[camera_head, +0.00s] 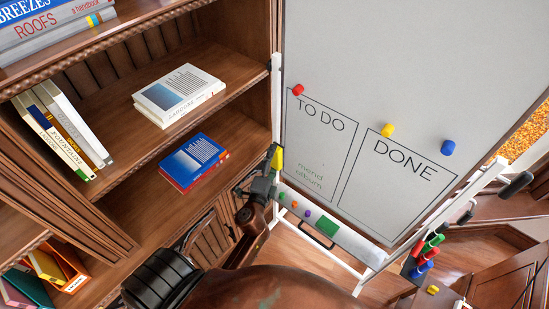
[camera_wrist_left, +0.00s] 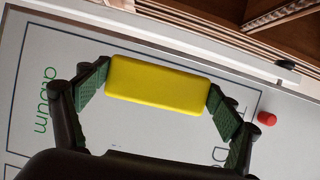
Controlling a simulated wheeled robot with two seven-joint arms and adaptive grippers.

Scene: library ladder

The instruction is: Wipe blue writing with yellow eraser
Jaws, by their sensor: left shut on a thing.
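My left gripper (camera_head: 273,167) is shut on the yellow eraser (camera_head: 279,158) at the left edge of the whiteboard (camera_head: 400,60). In the left wrist view the yellow eraser (camera_wrist_left: 158,83) sits lengthwise between the two fingers of the left gripper (camera_wrist_left: 160,88), in front of the board. Whether it touches the board I cannot tell. The board has black "TO DO" (camera_head: 321,114) and "DONE" (camera_head: 403,160) boxes. Green writing (camera_head: 310,178), seemingly "mend album", stands low in the TO DO box. It also shows in the left wrist view (camera_wrist_left: 42,100). I see no blue writing. My right gripper is not in view.
Red (camera_head: 298,90), yellow (camera_head: 388,130) and blue (camera_head: 448,147) magnets are on the board. The tray (camera_head: 345,240) below holds a green eraser (camera_head: 327,225) and small coloured pieces. A wooden bookshelf (camera_head: 110,95) with books stands close on the left.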

